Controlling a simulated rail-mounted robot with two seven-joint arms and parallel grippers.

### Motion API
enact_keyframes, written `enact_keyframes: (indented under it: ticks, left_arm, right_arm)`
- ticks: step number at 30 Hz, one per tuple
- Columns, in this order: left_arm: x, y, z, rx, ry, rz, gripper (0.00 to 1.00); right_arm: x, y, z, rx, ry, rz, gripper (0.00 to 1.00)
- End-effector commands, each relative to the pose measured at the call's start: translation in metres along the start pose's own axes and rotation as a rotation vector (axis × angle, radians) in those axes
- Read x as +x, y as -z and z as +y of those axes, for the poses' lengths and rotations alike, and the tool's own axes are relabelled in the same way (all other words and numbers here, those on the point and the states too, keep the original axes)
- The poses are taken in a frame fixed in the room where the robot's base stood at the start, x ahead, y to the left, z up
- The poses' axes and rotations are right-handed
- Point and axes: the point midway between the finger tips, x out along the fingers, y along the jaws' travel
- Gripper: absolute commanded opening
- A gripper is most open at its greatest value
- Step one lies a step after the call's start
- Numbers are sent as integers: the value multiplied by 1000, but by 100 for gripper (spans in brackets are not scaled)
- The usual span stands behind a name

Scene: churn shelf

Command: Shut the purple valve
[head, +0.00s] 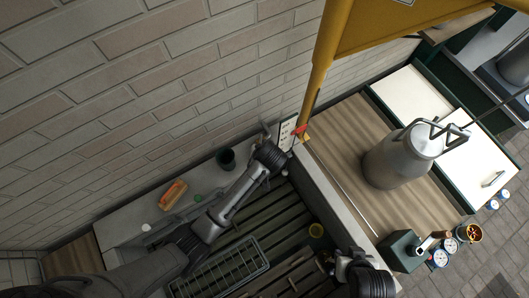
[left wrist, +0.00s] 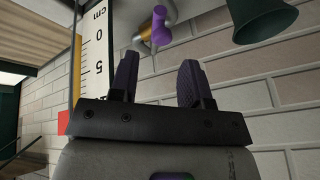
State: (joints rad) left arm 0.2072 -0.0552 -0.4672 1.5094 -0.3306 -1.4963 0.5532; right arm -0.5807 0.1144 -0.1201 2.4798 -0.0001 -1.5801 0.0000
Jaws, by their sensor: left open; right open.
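The purple valve (left wrist: 159,24) shows at the top of the left wrist view, a purple handle on a pale pipe with a brass-coloured part beside it. My left gripper (left wrist: 158,80) is open, with a finger on either side below the valve and a gap between; the valve is not between the fingers. In the head view my left arm reaches to the wall by a grey pipe (head: 267,130); the purple handle cannot be made out there. My right gripper (head: 340,264) is low in the head view, open, away from the valve.
A white centimetre scale (head: 287,132) stands beside the left gripper. A dark green cup (left wrist: 262,20) is right of the valve in the wrist view. A yellow post (head: 322,70) rises close by. A metal churn (head: 396,160) stands on the wooden top at right. A wire rack (head: 220,270) lies below.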

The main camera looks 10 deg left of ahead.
Motion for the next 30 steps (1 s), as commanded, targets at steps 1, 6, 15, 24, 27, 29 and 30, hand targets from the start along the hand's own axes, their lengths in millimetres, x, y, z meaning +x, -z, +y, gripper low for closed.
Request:
enact_keyframes:
  ticks: [1, 6, 15, 24, 27, 29, 30]
  left_arm:
    - [-9, 0, 0, -2, -2, 2, 43]
    - [-35, 0, 1, -1, -2, 1, 43]
    - [-55, 0, 0, 1, 1, 0, 43]
    - [-57, 0, 0, 1, 1, -1, 43]
    - [-53, -4, 0, 2, 2, -6, 35]
    - [-43, -16, 2, 6, 3, -21, 29]
    - [-32, -29, 4, 10, 4, -39, 25]
  right_arm:
    - [1, 0, 0, 0, 0, 0, 43]
    - [2, 0, 0, 0, 0, 0, 43]
    - [2, -1, 1, -5, -4, 0, 43]
    - [2, -1, 3, -10, -8, -1, 43]
    - [5, -2, 3, -9, -8, -1, 43]
    - [11, -4, 2, -9, -7, 0, 43]
    - [18, -6, 2, -9, -7, 1, 43]
